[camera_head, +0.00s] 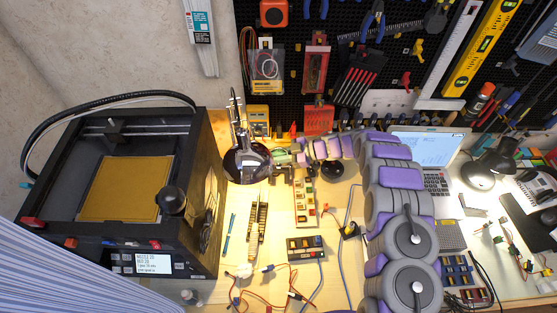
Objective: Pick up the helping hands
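The helping hands (246,163) appear to be the dark stand with a round base and thin upright arms, on the workbench just right of the 3D printer. My arm reaches in from the lower right and bends left across the bench. My gripper (279,159) is at the right side of the stand, very close to it. I cannot tell whether it touches the stand. The fingers are small and blend with the things behind them, so their opening does not show clearly.
A black 3D printer (203,200) fills the left. A component strip (304,200), a dark module (306,248) and loose wires lie in front. A laptop (436,150) and a black lamp (497,158) stand right. A tool-filled pegboard (345,45) is behind.

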